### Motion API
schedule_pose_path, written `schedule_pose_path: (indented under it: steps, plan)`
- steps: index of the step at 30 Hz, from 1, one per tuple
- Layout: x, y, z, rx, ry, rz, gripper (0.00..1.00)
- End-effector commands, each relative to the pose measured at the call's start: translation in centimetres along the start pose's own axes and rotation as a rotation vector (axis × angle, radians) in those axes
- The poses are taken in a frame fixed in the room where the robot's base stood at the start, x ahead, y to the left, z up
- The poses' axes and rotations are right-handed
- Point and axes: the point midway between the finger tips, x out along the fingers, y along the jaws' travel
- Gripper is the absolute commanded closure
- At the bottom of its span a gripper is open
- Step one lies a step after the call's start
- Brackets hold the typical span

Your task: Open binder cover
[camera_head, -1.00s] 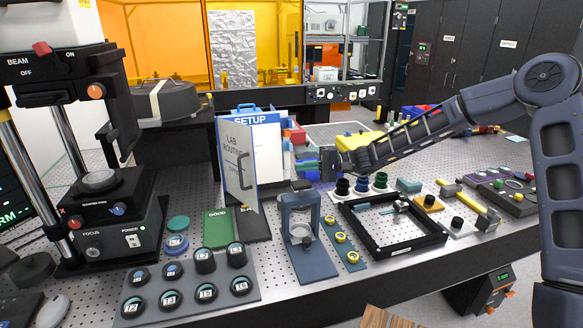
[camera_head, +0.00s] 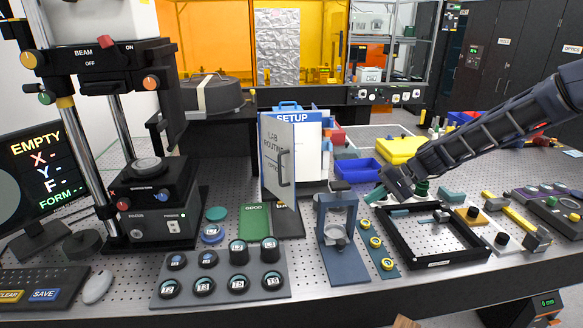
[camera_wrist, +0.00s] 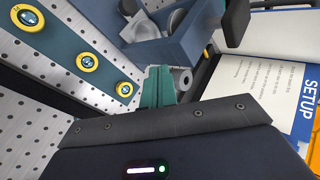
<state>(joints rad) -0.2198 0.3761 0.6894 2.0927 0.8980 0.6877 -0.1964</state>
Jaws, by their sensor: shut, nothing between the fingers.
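The binder stands upright on the bench. Its grey cover (camera_head: 275,150), lettered "LAB ROUTING" with a dark handle (camera_head: 284,168), stands swung partly out from the white "SETUP" page (camera_head: 308,150). The page also shows at the right of the wrist view (camera_wrist: 265,80). My gripper (camera_head: 374,195) is right of the binder, over the bench by the black frame's left corner, and apart from the cover. Its teal fingers (camera_wrist: 157,85) are together and empty in the wrist view.
A blue stand (camera_head: 342,255) and a teal strip with yellow rings (camera_head: 376,243) are in front of my gripper. A black frame (camera_head: 440,262) lies at right. A blue bin (camera_head: 356,170) and yellow bin (camera_head: 400,150) are behind. A tray of lettered caps (camera_head: 220,292) is front left.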

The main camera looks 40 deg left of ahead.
Motion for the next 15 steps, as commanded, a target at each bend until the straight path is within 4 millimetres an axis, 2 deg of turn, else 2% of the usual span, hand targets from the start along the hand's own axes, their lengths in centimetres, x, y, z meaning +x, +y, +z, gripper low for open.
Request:
schedule_pose_path:
  steps: [3,7,11,15]
  plan:
    - [0.1,1.6,-0.1,0.043,0.142,0.124,1.00]
    - [-0.7,2.5,-0.8,0.081,0.344,0.201,1.00]
    - [-2.0,1.8,-1.4,0.089,0.543,0.194,1.00]
    - [-3.2,0.2,-1.5,0.079,0.690,0.125,1.00]
